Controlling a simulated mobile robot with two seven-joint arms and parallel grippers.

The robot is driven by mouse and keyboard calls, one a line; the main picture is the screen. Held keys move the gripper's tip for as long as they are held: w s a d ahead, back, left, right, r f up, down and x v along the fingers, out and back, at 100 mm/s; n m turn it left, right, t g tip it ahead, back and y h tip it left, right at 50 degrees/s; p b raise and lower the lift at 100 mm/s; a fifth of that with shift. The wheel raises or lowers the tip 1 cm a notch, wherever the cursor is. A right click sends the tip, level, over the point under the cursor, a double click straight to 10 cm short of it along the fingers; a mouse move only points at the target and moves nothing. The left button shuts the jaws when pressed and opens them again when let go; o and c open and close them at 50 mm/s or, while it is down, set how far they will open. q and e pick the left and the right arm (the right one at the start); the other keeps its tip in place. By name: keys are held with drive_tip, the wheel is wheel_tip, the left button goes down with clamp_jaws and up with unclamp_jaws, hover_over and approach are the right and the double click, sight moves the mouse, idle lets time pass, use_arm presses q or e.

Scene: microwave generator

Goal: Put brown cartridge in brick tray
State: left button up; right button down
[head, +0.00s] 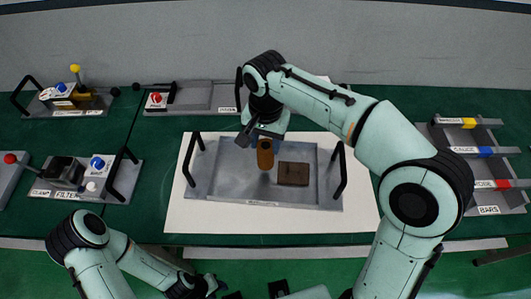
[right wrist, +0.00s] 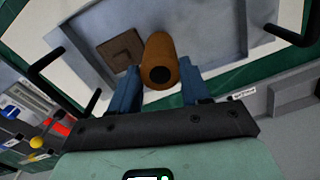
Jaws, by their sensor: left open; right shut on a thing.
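The brown cartridge (head: 265,154) is a small orange-brown cylinder over the grey brick tray (head: 228,181). My right gripper (head: 265,139) is shut on its upper end, and it hangs roughly upright. In the right wrist view the cartridge (right wrist: 160,60) sits between the blue fingers (right wrist: 162,88). I cannot tell whether its lower end touches the tray floor. A dark brown brick (head: 293,174) lies in the tray, just right of the cartridge; it also shows in the right wrist view (right wrist: 121,50). My left gripper (head: 215,285) is open and low at the bottom edge, away from the tray.
The tray has black handles at both ends (head: 192,158) (head: 340,170) and stands on a white board (head: 365,213). A filter unit (head: 70,178) is at left, a bars rack (head: 490,165) at right. The tray's left half is free.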

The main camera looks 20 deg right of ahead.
use_arm(q)
drive_tip(key=shift+s+f+b, duration=0.25)
drive_tip(key=shift+f+b, duration=0.05)
drive_tip(key=shift+f, duration=0.15)
use_arm(e)
drive_tip(key=shift+f, duration=2.25)
drive_tip(key=shift+f, duration=0.15)
drive_tip(key=c, duration=0.5)
unclamp_jaws()
use_arm(q)
drive_tip(key=shift+f, duration=0.1)
use_arm(e)
wheel_tip(320, 180, up, 12)
drive_tip(key=shift+p, duration=1.15)
drive_tip(key=shift+r, duration=0.2)
use_arm(q)
drive_tip(key=w+r, duration=0.2)
drive_tip(key=r, duration=0.1)
drive_tip(key=shift+r, duration=0.15)
